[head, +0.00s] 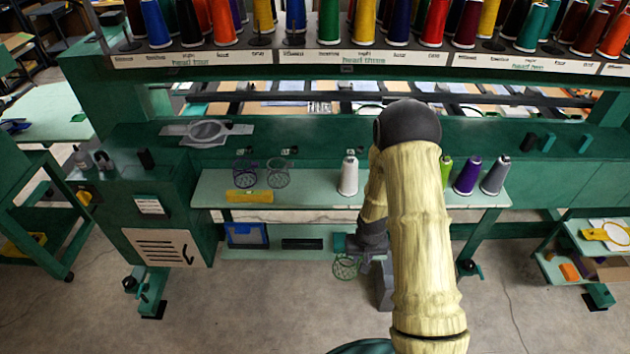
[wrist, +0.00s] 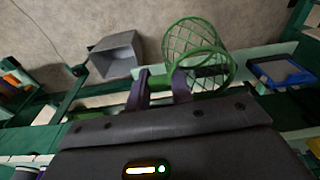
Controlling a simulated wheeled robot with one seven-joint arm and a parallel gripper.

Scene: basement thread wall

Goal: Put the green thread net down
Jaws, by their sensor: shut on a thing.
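The green thread net (head: 346,266) is an open mesh cup hanging in front of the table's lower shelf in the head view. It also shows in the wrist view (wrist: 196,48), beside my fingertips, with its near edge at the right finger. My gripper (wrist: 160,78) is shut on the net; the exact contact is hard to see. In the head view my gripper (head: 352,243) is partly hidden by my arm. A purple net (head: 246,172) and a grey net (head: 279,172) stand side by side on the upper shelf (head: 310,190).
A grey bin (head: 384,290) stands on the floor, partly behind my arm; it also shows in the wrist view (wrist: 117,54). A yellow item (head: 249,196) and a white cone (head: 348,176) are on the upper shelf, with free room between them. A blue tray (head: 247,235) is below.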

